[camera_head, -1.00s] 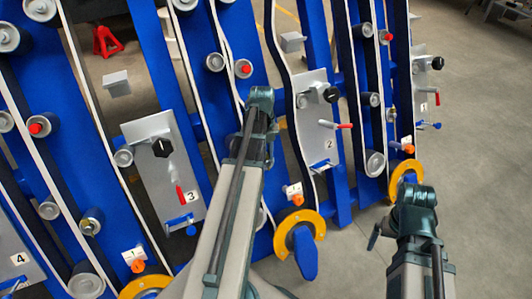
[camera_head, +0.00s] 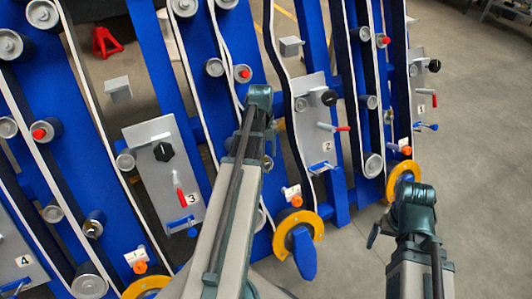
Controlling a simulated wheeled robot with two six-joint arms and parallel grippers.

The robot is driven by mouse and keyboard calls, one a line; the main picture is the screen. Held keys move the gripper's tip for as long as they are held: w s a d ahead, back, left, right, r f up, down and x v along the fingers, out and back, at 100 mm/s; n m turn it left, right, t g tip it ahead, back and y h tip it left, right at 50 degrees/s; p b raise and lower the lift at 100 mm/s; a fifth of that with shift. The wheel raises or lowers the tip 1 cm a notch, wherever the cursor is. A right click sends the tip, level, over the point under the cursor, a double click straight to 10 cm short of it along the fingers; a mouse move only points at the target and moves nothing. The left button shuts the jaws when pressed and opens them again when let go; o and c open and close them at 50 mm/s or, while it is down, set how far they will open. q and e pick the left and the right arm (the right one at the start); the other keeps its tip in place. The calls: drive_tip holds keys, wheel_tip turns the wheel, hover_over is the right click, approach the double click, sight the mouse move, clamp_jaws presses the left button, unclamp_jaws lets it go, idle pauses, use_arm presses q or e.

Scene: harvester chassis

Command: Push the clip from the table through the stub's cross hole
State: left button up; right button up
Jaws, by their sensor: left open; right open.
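I cannot make out the clip or its table. Numbered grey plates stand on the blue chassis: plate 3 (camera_head: 140,140), plate 2 (camera_head: 312,90), plate 1 (camera_head: 418,60) and plate 4 (camera_head: 10,265). Plates 1 to 3 carry a black knob, a red-tipped part and a small blue fitting. Which part is the stub, and any cross hole, is too small to tell. My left arm rises through the middle and covers part of the chassis; its gripper is not visible. My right arm stands at lower right; its gripper is not visible either.
Belts and several grey rollers run along the blue chassis. Yellow rings with blue paddles, one ring at centre (camera_head: 317,222) and one at right (camera_head: 394,180), stand near its lower edge. A red jack stand (camera_head: 105,42) is behind. The floor (camera_head: 480,150) at right is clear.

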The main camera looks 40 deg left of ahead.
use_arm(q)
wheel_tip(320, 180, up, 11)
drive_tip(key=a+p, duration=0.1)
drive_tip(key=p, duration=0.9)
drive_tip(key=shift+w+a+r, duration=0.15)
drive_tip(key=shift+w+a, duration=0.05)
drive_tip(key=shift+w, duration=0.15)
drive_tip(key=shift+d, duration=0.1)
drive_tip(key=s+d+n+y, duration=0.1)
drive_tip(key=s+d+n, duration=0.35)
drive_tip(key=d, duration=0.75)
drive_tip(key=s+d+n+y, duration=0.1)
drive_tip(key=d+n, duration=0.7)
drive_tip(key=d, duration=0.4)
drive_tip(key=s+d+n+y, duration=0.1)
drive_tip(key=s+d+n, duration=0.2)
drive_tip(key=d+n, duration=0.65)
wheel_tip(320, 180, up, 13)
drive_tip(key=d+m+p, duration=0.2)
drive_tip(key=p, duration=1.1)
drive_tip(key=shift+w+d+r+t+p, duration=0.15)
drive_tip(key=shift+w+d+t+p, duration=0.05)
drive_tip(key=shift+t+p, duration=0.1)
